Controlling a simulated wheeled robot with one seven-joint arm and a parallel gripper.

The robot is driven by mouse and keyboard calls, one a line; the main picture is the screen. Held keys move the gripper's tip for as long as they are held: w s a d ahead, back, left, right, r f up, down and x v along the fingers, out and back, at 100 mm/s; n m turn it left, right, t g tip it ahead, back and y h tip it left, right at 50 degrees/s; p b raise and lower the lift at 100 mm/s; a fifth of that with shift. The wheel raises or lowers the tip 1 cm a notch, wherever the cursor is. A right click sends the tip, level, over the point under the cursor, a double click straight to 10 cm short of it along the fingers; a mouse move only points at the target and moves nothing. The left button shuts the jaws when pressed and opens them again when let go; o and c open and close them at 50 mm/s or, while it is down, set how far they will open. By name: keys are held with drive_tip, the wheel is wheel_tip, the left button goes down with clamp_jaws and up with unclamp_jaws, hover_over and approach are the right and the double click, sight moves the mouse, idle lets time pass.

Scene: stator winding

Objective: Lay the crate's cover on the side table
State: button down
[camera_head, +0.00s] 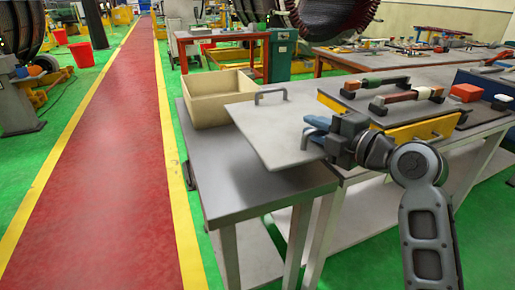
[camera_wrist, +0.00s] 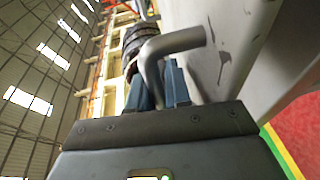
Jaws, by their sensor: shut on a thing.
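The cover (camera_head: 262,125) is a flat grey panel with a bent metal handle at its far edge and another near its right side. My gripper (camera_head: 313,130) is shut on the near handle. In the wrist view the blue fingers (camera_wrist: 168,90) close around the bent handle (camera_wrist: 172,45), beside the panel's grey surface (camera_wrist: 232,50). The panel is held above the side table (camera_head: 240,200), with a shadow below it, and looks roughly level. It hides part of the tabletop.
An open beige box (camera_head: 215,98) stands at the side table's far end, close to the cover's far edge. The side table's near end is clear.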

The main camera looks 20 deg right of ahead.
sight(266, 146)
drive_tip(key=w+a+f, duration=0.1)
drive_tip(key=a+f, duration=0.1)
drive_tip(key=a, duration=0.1)
drive_tip(key=w+a+f+p, duration=0.1)
drive_tip(key=w+a, duration=0.1)
drive_tip(key=a, duration=0.1)
drive_tip(key=w+a+f, duration=0.2)
drive_tip(key=shift+w+a+f+p, duration=0.15)
drive_tip(key=shift+a+f+p, duration=0.15)
drive_tip(key=shift+a+f, duration=0.2)
drive_tip(key=shift+f, duration=2)
drive_tip(key=c, duration=1.4)
unclamp_jaws()
drive_tip(key=shift+f, duration=0.2)
drive_tip(key=shift+c, duration=0.2)
drive_tip(key=o, duration=0.4)
drive_tip(key=b+v, duration=0.2)
drive_tip(key=v, duration=1)
drive_tip(key=shift+r, duration=0.1)
